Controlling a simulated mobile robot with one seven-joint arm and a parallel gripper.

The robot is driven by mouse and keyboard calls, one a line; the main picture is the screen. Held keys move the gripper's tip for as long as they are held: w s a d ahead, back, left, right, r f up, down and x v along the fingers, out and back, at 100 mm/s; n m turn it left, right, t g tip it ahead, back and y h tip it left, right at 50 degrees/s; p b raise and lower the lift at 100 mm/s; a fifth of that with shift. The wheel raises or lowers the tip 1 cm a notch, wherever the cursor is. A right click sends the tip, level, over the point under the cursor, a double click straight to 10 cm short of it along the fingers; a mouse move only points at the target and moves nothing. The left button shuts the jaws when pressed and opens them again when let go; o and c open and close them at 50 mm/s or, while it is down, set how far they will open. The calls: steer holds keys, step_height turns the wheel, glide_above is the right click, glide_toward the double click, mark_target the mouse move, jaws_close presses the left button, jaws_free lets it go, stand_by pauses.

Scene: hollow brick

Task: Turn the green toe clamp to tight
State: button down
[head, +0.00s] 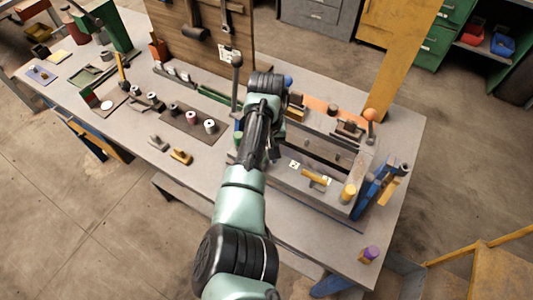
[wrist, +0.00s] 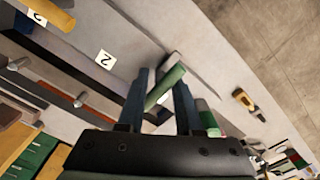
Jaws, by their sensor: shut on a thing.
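The green toe clamp (wrist: 165,86) shows in the wrist view as a green bar, slanted, between the two fingers of my gripper (wrist: 165,100). The fingers are shut on it, one on each side. Its lower end is partly hidden by the gripper. In the head view my gripper and wrist cover the clamp, so I cannot see its turn angle against any mark there. A yellow clamp handle (head: 314,178) sits on the front of the same fixture, to the right of my arm.
A green cylinder (wrist: 207,118) stands close beside the right finger. In the head view, a tall ball-topped lever (head: 237,62) rises left of my wrist. A yellow cylinder (head: 348,192) and a red-knobbed lever (head: 370,116) stand right.

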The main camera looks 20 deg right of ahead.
steer(key=c, duration=0.8)
jaws_free()
step_height(320, 180, up, 13)
steer(key=shift+r+b, duration=0.1)
steer(key=shift+b, duration=1)
